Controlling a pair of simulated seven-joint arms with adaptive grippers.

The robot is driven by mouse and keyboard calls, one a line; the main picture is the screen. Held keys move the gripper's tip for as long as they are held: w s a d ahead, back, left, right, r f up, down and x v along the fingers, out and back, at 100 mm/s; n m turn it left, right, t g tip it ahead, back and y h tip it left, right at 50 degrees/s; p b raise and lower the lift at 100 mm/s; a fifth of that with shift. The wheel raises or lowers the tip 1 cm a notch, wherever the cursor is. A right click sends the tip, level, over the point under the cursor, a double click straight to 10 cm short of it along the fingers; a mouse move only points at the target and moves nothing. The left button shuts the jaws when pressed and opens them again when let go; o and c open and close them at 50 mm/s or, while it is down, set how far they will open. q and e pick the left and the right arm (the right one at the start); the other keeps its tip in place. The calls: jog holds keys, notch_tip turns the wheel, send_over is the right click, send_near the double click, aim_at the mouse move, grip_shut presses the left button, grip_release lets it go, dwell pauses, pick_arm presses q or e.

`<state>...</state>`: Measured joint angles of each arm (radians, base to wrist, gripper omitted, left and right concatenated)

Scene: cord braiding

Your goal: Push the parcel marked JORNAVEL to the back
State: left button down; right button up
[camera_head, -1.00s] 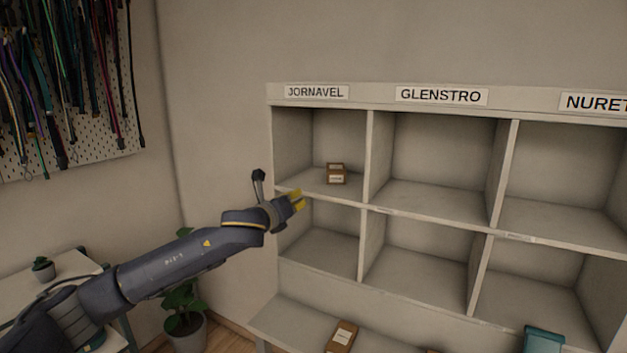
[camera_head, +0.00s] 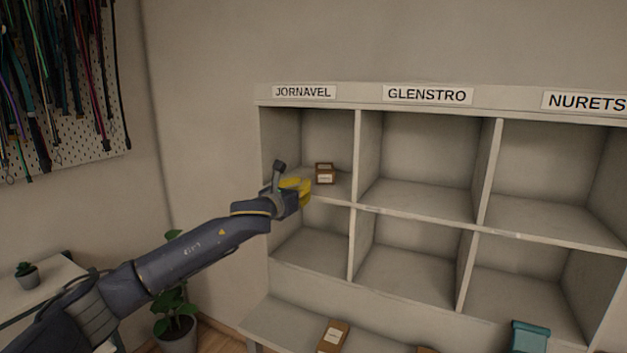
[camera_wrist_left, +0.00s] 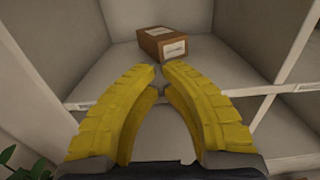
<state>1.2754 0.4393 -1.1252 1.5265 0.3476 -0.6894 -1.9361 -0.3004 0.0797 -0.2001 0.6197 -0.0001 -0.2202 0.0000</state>
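The parcel (camera_head: 325,174) is a small brown box with a white label, sitting on the floor of the upper left compartment (camera_head: 329,133) under the JORNAVEL sign (camera_head: 304,92). The print on its label is too small to read. My left gripper (camera_head: 308,191) is at the front of that compartment, in front of the parcel and slightly left of it. In the left wrist view its yellow fingers (camera_wrist_left: 159,70) curve together with their tips almost meeting, and nothing is between them. The parcel (camera_wrist_left: 163,43) lies just beyond the tips, apart from them. My right gripper is not in view.
Upright dividers and shelf edges frame the compartment. The GLENSTRO compartment (camera_head: 428,145) beside it is empty. Another brown parcel (camera_head: 333,336) and a teal box (camera_head: 529,337) are on the ledge below. A potted plant (camera_head: 175,312) stands below my arm.

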aim_at(313, 186)
pick_arm(q)
jog(key=shift+x, duration=3.75)
